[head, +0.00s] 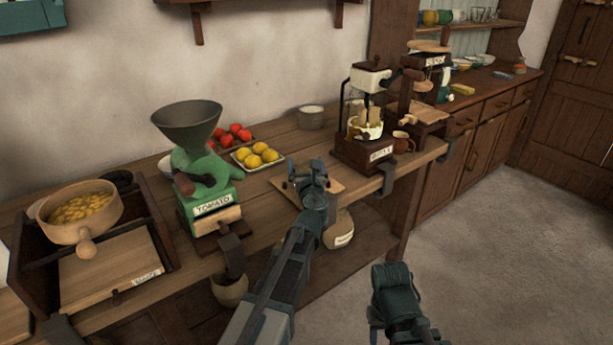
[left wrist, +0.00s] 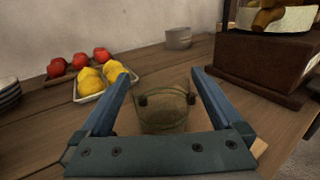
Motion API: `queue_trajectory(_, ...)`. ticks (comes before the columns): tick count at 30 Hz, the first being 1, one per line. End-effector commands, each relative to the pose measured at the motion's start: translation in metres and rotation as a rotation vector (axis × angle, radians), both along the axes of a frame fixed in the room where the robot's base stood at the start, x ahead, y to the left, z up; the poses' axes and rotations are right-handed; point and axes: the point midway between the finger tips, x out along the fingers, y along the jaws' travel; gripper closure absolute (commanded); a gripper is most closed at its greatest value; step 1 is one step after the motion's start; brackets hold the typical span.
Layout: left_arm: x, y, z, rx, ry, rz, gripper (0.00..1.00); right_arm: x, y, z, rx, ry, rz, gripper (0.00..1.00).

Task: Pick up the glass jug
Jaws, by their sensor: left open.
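The glass jug (left wrist: 163,112) is a clear, brownish-looking vessel in the left wrist view, standing on the work table between the fingers of my left gripper (left wrist: 164,86). The fingers are open, one on each side of it; I cannot tell whether either touches it. In the head view my left gripper (head: 306,174) is over a pale board near the table's front edge and largely hides the jug. Part of my right arm shows at the bottom of the head view, off the table; its jaws cannot be made out.
A tray of lemons (head: 257,156), a tray of tomatoes (head: 233,134) and the green tomato mill (head: 207,180) stand to the left. A grey pot (head: 311,117) is behind.

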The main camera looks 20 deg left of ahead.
Motion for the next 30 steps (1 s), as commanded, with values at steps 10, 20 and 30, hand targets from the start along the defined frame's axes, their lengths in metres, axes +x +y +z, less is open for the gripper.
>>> queue_trajectory(10,0.0074,0.0035,-0.0001,0.0,0.0,0.0,0.11,0.0,0.0,-0.0001,0.0,0.0,0.0,0.5)
queue_trajectory(20,0.0074,0.0034,-0.0001,0.0,0.0,0.0,0.7,0.0,0.0,-0.0001,0.0,0.0,0.0,0.5)
queue_trajectory(30,0.0073,0.0032,0.0009,0.0,0.0,0.0,0.86,0.0,0.0,0.0009,0.0,0.0,0.0,0.5)
